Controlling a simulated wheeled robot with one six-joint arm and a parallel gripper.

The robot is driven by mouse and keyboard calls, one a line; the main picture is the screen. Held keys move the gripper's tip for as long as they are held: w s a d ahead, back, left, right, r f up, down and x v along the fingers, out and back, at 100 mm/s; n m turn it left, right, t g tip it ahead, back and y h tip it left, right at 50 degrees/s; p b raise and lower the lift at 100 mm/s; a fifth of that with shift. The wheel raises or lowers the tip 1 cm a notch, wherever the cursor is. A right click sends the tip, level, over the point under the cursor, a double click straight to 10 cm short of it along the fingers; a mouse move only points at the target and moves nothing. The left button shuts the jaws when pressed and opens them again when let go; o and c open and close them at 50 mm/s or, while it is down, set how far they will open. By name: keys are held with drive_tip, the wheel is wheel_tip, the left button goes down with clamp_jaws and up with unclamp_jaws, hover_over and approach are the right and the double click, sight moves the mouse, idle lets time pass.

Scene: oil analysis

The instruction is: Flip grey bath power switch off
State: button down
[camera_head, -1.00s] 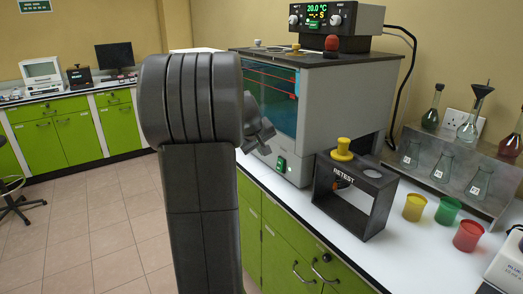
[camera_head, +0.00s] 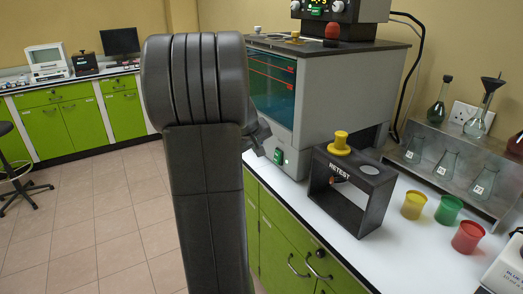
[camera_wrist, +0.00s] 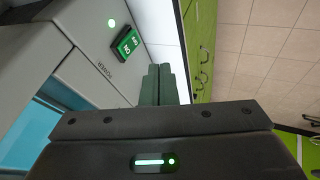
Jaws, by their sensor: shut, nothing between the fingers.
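The grey bath (camera_head: 340,95) stands on the white bench, with blue-green liquid behind its front window. Its power switch (camera_head: 278,156) is a small green rocker low on the front panel. In the head view my arm hides most of the gripper.
A black RETEST stand (camera_head: 345,192) with a yellow-topped piece (camera_head: 340,143) stands right of the switch. Yellow (camera_head: 413,205), green (camera_head: 448,209) and red (camera_head: 468,237) cups stand farther right. Flasks (camera_head: 415,150) fill a rack behind. Floor (camera_head: 115,225) is clear at left.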

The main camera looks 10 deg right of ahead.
sight(274, 161)
drive_tip(key=x, duration=0.3)
drive_tip(key=d+x, duration=0.1)
drive_tip(key=x, duration=0.2)
drive_tip(key=d+r+p+x, duration=0.1)
drive_tip(key=x, duration=0.2)
drive_tip(key=shift+w+d+f, duration=0.1)
drive_tip(key=shift+w+f, duration=0.15)
drive_tip(key=shift+f, duration=0.05)
drive_tip(key=shift+w+d+f, duration=0.2)
drive_tip(key=shift+d, duration=0.4)
drive_tip(key=f+b, duration=0.1)
drive_tip(key=b, duration=0.1)
drive_tip(key=shift+b, duration=0.35)
drive_tip(key=shift+w+d+r+h+b, duration=0.1)
drive_tip(key=shift+d+r+h+b, duration=0.1)
drive_tip(key=shift+h+b, duration=0.15)
drive_tip(key=shift+r+p, duration=0.25)
drive_tip(key=shift+p, duration=0.1)
drive_tip(key=shift+r, duration=0.1)
